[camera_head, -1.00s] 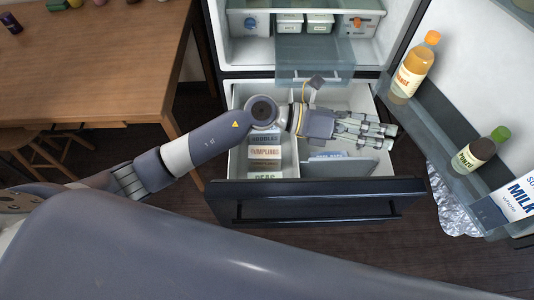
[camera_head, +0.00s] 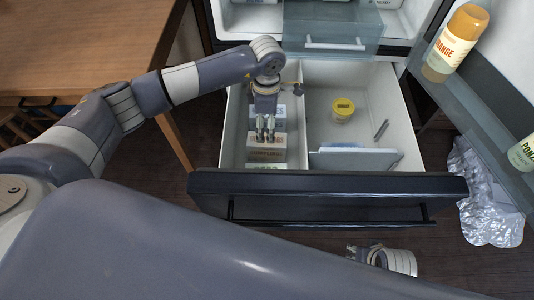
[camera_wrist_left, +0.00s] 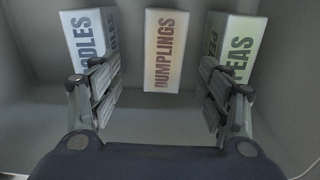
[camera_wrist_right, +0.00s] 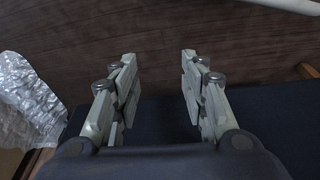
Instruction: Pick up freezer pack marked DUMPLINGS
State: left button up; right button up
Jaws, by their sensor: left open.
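The DUMPLINGS pack (camera_head: 266,153), pale with orange-brown lettering, stands in the left compartment of the open freezer drawer. In the left wrist view the DUMPLINGS pack (camera_wrist_left: 163,50) sits between the NOODLES pack (camera_wrist_left: 92,36), whose label is partly covered, and the PEAS pack (camera_wrist_left: 232,45). My left gripper (camera_head: 265,138) points down over these packs, open and empty; its fingers (camera_wrist_left: 160,95) are apart on either side of the DUMPLINGS pack's line, with no contact visible. My right gripper (camera_head: 352,252) is low in front of the drawer; its fingers (camera_wrist_right: 158,60) are apart with nothing between.
The drawer's dark front (camera_head: 325,185) and a divider (camera_head: 303,115) bound the compartment. The right compartment holds a yellow-lidded tub (camera_head: 343,109) and a flat pale pack (camera_head: 355,159). An orange bottle (camera_head: 457,42) stands in the door shelf. A wooden table (camera_head: 80,45) is at left.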

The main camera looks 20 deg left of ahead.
aim_at(267, 146)
pick_arm(q)
jog(key=shift+f, duration=0.8)
notch_tip(267, 146, down, 6)
jog(key=shift+s+d+r+b, duration=0.1)
jog(key=shift+s+b, duration=0.05)
jog(key=shift+b, duration=0.55)
notch_tip(267, 146, down, 4)
jog(key=shift+s+r+b, duration=0.15)
jog(key=shift+r+b, duration=0.05)
jog(key=shift+b, duration=0.2)
jog(key=shift+f, duration=0.35)
pick_arm(e)
notch_tip(267, 146, up, 8)
jog(key=shift+s+d, duration=0.15)
jog(key=shift+s, duration=0.25)
jog(key=shift+r, duration=0.1)
pick_arm(q)
jog(key=c, duration=1.4)
